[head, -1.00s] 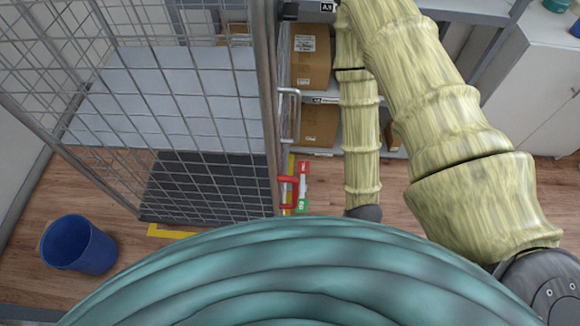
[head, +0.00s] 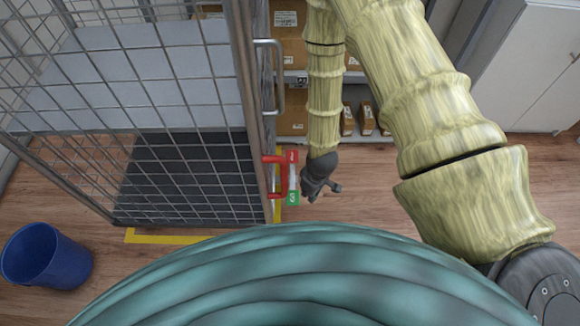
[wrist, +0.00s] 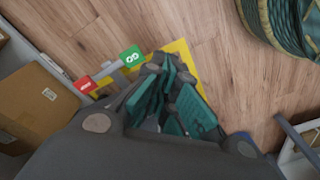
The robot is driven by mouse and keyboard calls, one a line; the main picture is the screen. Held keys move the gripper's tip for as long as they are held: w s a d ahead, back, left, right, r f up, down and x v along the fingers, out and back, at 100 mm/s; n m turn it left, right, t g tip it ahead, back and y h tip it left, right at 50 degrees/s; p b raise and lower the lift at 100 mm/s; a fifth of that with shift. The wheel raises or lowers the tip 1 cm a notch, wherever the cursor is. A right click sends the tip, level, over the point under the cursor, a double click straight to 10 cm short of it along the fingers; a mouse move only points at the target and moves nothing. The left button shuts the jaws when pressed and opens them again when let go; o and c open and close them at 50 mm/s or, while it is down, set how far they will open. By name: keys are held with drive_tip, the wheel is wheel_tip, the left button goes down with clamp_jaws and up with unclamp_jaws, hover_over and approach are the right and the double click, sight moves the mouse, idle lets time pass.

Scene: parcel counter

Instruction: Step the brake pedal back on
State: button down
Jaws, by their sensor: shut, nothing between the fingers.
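The brake pedal is a bar at the foot of the roll cage (head: 245,120), with a red end (head: 291,156) and a green end (head: 292,198). In the wrist view the red pad (wrist: 85,85) and green pad (wrist: 131,57) show to the upper left of my gripper. My gripper (head: 312,195) is just right of the pedal in the head view, pointing down. In the wrist view its teal-padded fingers (wrist: 172,105) are shut and empty. I cannot tell whether it touches the pedal.
A blue bin (head: 45,255) stands on the floor at left. Yellow floor tape (head: 165,239) runs around the cage. Shelves with cardboard boxes (head: 290,45) stand behind, and a white cabinet (head: 525,70) at right. The wooden floor right of my gripper is clear.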

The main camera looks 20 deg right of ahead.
drive_tip(key=w+f+n+b, duration=0.2)
drive_tip(key=w+f+b, duration=0.25)
drive_tip(key=w, duration=0.25)
drive_tip(key=w+f+n+b, duration=0.3)
drive_tip(key=w+b, duration=0.2)
drive_tip(key=w, duration=0.3)
drive_tip(key=n+t+h+b, duration=0.1)
drive_tip(key=n+b, duration=0.3)
drive_tip(key=b, duration=0.4)
hover_over(290, 161)
drive_tip(key=s, duration=0.3)
drive_tip(key=shift+w+a+f, duration=0.2)
drive_tip(key=shift+a+f, duration=0.2)
drive_tip(key=shift+f, duration=0.15)
drive_tip(key=shift+f, duration=0.1)
drive_tip(key=f+b, duration=0.2)
drive_tip(key=f, duration=0.2)
drive_tip(key=w+f+b, duration=0.1)
drive_tip(key=f+b, duration=0.1)
drive_tip(key=f, duration=0.3)
drive_tip(key=w+f+b, duration=0.1)
drive_tip(key=f, duration=0.3)
drive_tip(key=shift+d+f+b, duration=0.3)
drive_tip(key=shift+f+b, duration=0.05)
drive_tip(key=shift+b, duration=0.05)
